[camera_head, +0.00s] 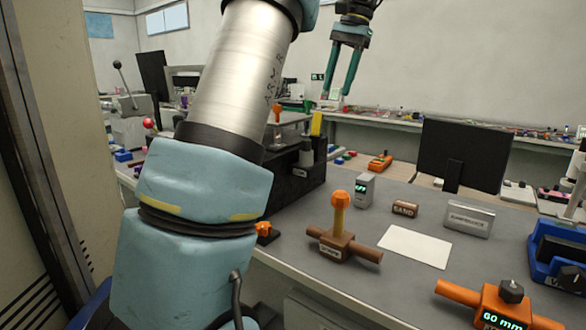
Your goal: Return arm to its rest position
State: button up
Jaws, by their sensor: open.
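My gripper (342,70) hangs in the air at the upper middle, above the far side of the bench. Its two green fingers point down and stand apart with nothing between them. My arm rises from the bottom left, bends out of the top of the picture and comes back down to the gripper. A brown lever fixture (342,249) with an upright orange-knobbed lever (340,203) stands on the grey bench (400,275). The gripper is well above and behind it, apart from it.
A white sheet (414,247), a brown SAND block (405,208) and a silver block (470,218) lie on the bench. An orange 60 mm fixture (500,307) is at the bottom right. A dark monitor (463,155) stands behind. A beige wall edge (62,130) is close on the left.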

jog(key=s+a+f+n+h, duration=0.1)
jog(key=s+a+f+n, duration=0.1)
jog(key=a+f, duration=0.5)
jog(key=s+a+f+n+h, duration=0.1)
jog(key=s+a+f, duration=0.2)
jog(key=f, duration=0.7)
jog(key=s+a+f+n+t, duration=0.1)
jog(key=s+a+f, duration=0.2)
jog(key=s+f, duration=0.2)
jog(key=s+a+f+n+h+p, duration=0.1)
jog(key=s+a+f+n, duration=0.1)
jog(key=s+a+f, duration=0.2)
jog(key=s+f, duration=0.2)
jog(key=s, duration=0.2)
jog(key=shift+f+t, duration=0.25)
jog(key=shift+t, duration=0.15)
